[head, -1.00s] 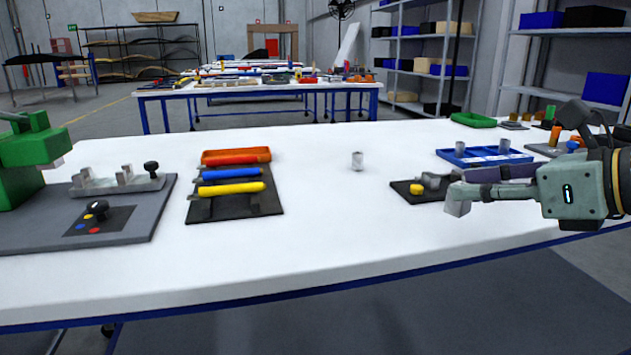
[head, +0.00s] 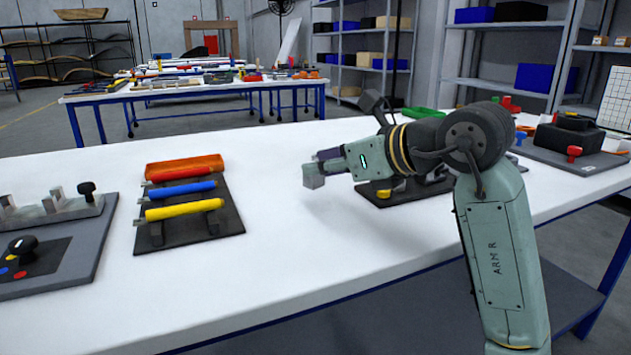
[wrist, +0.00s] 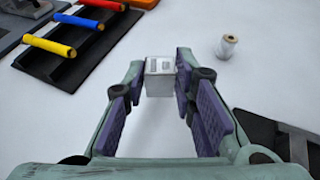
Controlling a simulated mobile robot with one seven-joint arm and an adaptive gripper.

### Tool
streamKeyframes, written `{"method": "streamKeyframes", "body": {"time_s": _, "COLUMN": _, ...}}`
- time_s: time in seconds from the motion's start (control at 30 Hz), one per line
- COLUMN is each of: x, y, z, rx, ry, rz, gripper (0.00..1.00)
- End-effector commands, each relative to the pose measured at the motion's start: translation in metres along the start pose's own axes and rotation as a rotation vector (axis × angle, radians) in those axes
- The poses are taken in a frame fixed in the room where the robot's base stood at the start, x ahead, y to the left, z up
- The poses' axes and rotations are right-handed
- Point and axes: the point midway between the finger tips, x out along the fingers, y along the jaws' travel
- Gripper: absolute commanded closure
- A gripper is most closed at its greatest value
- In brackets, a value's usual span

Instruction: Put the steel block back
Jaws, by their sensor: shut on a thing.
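The steel block (head: 313,178) is a small grey block at the tips of my gripper (head: 322,165). In the wrist view, the steel block (wrist: 160,78) sits between the two purple-padded fingers of my gripper (wrist: 161,92), its top face showing a small marking. My gripper is shut on it and holds it above the bare white table, with a faint shadow beneath. A dark pad (head: 400,192) with a yellow-topped piece lies just right of the gripper, partly hidden by my arm. I cannot tell which place belongs to the block.
A dark rack (head: 218,222) with orange, blue and yellow rods lies to the left. A grey fixture plate (head: 75,245) stands at the far left. A small metal cylinder (wrist: 227,46) stands on the table in the wrist view. The white table (head: 290,240) between rack and gripper is clear.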

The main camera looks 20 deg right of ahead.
Motion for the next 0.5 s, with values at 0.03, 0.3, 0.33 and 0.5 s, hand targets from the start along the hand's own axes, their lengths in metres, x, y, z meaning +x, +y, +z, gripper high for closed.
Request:
{"method": "streamKeyframes", "body": {"time_s": 0.03, "x": 0.007, "y": 0.001, "z": 0.004, "rx": 0.0, "ry": -0.002, "rz": 0.002, "gripper": 1.0}}
{"method": "streamKeyframes", "body": {"time_s": 0.3, "x": 0.022, "y": 0.001, "z": -0.004, "rx": 0.003, "ry": -0.003, "rz": 0.0, "gripper": 1.0}}
{"method": "streamKeyframes", "body": {"time_s": 0.33, "x": 0.023, "y": 0.001, "z": -0.007, "rx": 0.004, "ry": -0.003, "rz": 0.0, "gripper": 1.0}}
{"method": "streamKeyframes", "body": {"time_s": 0.5, "x": 0.031, "y": 0.002, "z": -0.026, "rx": 0.002, "ry": -0.003, "rz": 0.001, "gripper": 1.0}}
